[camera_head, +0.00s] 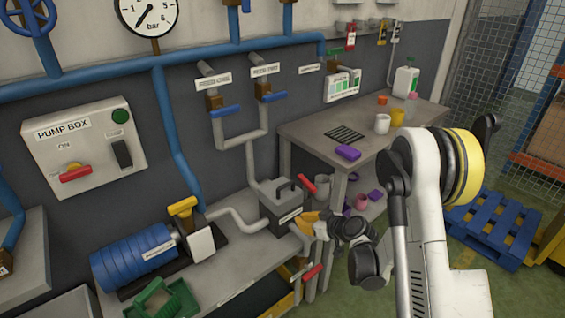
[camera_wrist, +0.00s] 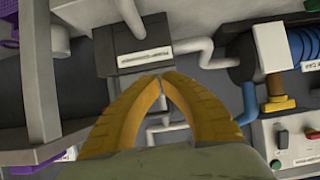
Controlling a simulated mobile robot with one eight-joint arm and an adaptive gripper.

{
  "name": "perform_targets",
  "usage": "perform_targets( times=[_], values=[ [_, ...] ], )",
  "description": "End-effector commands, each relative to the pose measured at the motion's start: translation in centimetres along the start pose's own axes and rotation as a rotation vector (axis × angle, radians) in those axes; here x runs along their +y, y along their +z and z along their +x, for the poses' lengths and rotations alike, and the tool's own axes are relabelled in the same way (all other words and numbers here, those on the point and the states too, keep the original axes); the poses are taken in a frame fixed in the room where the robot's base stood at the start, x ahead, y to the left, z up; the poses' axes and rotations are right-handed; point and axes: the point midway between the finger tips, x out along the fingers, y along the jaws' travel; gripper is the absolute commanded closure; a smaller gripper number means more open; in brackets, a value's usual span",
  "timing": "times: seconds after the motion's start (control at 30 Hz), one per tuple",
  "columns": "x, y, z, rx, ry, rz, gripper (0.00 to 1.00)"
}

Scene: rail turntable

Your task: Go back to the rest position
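My gripper (camera_head: 304,226) is in front of the right end of the low bench, just right of a grey box with a dark handle (camera_head: 278,211). In the wrist view my gripper (camera_wrist: 162,77) shows two yellow fingers that curve together and meet at their tips. It is shut, and nothing shows between the fingers. The labelled grey box (camera_wrist: 132,50) lies beyond the fingertips in that view. I cannot tell whether the fingers touch anything. My white arm stands at the right of the head view, bent down toward the bench.
Pipes with red-handled valves (camera_head: 313,272) stand close by my gripper. A blue pump (camera_head: 133,262) and a green crate (camera_head: 162,301) are on the low bench. A table (camera_head: 297,128) with cups stands behind. A blue pallet (camera_head: 497,228) lies on the floor at right.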

Motion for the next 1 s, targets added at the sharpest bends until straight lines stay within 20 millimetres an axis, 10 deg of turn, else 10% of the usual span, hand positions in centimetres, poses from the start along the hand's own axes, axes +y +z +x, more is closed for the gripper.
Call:
perform_targets(
  times=[0.27, 0.6, 1.0],
  values=[
    [-0.7, -4.1, -3.5, -0.063, 0.018, 0.045, 1.0],
    [-4.5, -10.2, -15.6, -0.233, 0.117, 0.179, 1.0],
    [-10.6, -8.3, -30.8, -0.373, 0.309, 0.325, 1.0]
  ],
)
